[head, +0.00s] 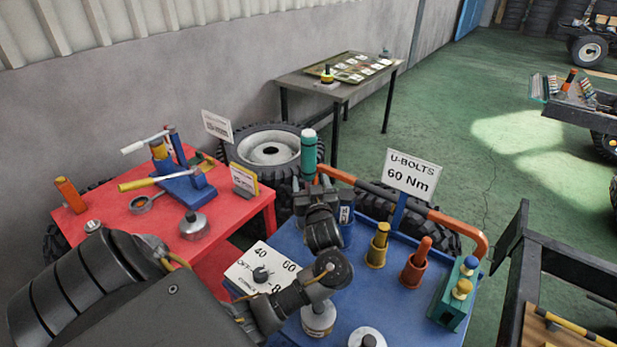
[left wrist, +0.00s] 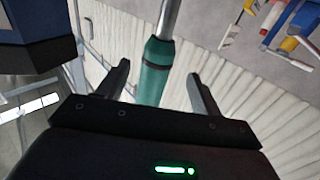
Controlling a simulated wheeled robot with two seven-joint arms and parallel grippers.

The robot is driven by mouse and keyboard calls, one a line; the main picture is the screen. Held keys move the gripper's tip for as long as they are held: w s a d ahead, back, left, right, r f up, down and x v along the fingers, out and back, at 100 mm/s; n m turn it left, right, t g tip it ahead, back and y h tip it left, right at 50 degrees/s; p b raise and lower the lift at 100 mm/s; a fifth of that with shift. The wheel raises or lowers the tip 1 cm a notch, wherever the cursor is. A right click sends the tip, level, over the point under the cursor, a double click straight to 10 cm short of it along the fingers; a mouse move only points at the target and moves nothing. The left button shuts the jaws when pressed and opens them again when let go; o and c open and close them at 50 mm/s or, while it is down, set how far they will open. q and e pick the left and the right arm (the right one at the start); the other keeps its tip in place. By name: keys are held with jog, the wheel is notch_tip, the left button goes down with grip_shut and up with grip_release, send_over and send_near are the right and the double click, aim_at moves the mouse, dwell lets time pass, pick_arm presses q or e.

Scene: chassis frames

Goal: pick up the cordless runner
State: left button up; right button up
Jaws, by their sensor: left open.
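A tool with a teal body stands upright on the blue cart top (head: 390,285), seen as a teal cylinder (head: 309,150) above my gripper in the head view. It could be the cordless runner; I read no label on it. In the left wrist view the teal body (left wrist: 155,72) and its grey shaft lie between my fingers. My left gripper (head: 316,188) is open, with a gap on each side of the teal body in the wrist view (left wrist: 160,75). The tool's lower part is hidden behind the gripper. My right gripper does not show.
A yellow tool (head: 380,238) and an orange tool (head: 419,248) stand in holders to the right. A dial plate (head: 258,268) lies left.

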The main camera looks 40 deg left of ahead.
pick_arm(q)
jog(key=x, duration=0.2)
jog(key=shift+w+a+f, duration=0.1)
jog(key=shift+w+a, duration=0.1)
jog(key=shift+w, duration=0.05)
jog(key=shift+w+a, duration=0.1)
jog(key=p+x, duration=0.1)
jog(key=x, duration=0.4)
jog(key=shift+f+p, duration=0.15)
jog(key=shift+p, duration=0.15)
jog(key=shift+c, duration=0.8)
grip_shut()
